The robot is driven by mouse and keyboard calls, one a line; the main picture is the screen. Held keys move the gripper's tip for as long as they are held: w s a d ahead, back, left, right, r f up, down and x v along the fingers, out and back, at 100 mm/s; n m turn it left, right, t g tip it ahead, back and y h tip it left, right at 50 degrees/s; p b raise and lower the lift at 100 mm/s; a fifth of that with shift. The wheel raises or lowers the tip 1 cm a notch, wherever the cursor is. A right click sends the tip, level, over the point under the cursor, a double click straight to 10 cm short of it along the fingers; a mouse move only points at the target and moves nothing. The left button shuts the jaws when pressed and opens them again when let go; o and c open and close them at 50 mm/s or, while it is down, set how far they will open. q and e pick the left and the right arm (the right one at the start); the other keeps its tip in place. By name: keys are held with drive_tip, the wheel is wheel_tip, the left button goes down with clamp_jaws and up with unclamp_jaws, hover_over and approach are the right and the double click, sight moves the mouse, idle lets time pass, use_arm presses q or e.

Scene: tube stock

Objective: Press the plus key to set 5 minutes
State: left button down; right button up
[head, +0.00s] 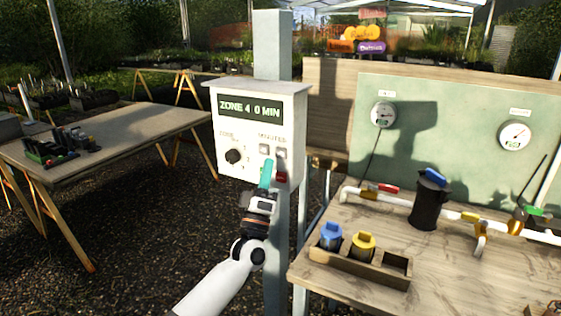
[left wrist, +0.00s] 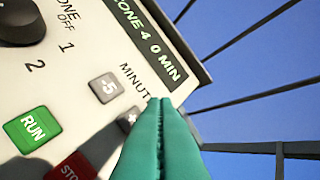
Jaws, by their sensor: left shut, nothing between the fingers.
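The control box (head: 232,165) hangs on a post, and its display (head: 249,109) reads "ZONE 4 0 MIN". In the left wrist view the display (left wrist: 150,42) reads the same. The grey "-5" key (left wrist: 104,88) is in full view under "MINUTES". The plus key (left wrist: 129,119) beside it is partly covered by my teal fingers. My left gripper (left wrist: 160,103) is shut and empty, its tips in front of the panel near the plus key; I cannot tell whether they touch. In the head view my left gripper (head: 267,163) is just below the minutes keys. My right gripper is out of view.
A green RUN key (left wrist: 32,130), a red STOP key (left wrist: 72,167) and a black zone knob (head: 233,156) share the panel. A wooden bench (head: 345,285) with pipes and a canister (head: 429,203) stands right. Another table (head: 120,140) stands left.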

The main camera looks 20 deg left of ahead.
sight(279, 148)
use_arm(q)
drive_tip(key=shift+w+d+b, duration=0.15)
drive_tip(key=shift+w+b, duration=0.65)
drive_tip(key=shift+w, duration=0.75)
idle(0.9)
drive_tip(key=shift+w+b, duration=0.35)
drive_tip(key=shift+w, duration=0.05)
drive_tip(key=shift+w+b, duration=0.35)
idle(0.5)
drive_tip(key=shift+s+r, duration=0.1)
drive_tip(key=shift+s+p, duration=0.55)
drive_tip(key=shift+s, duration=0.15)
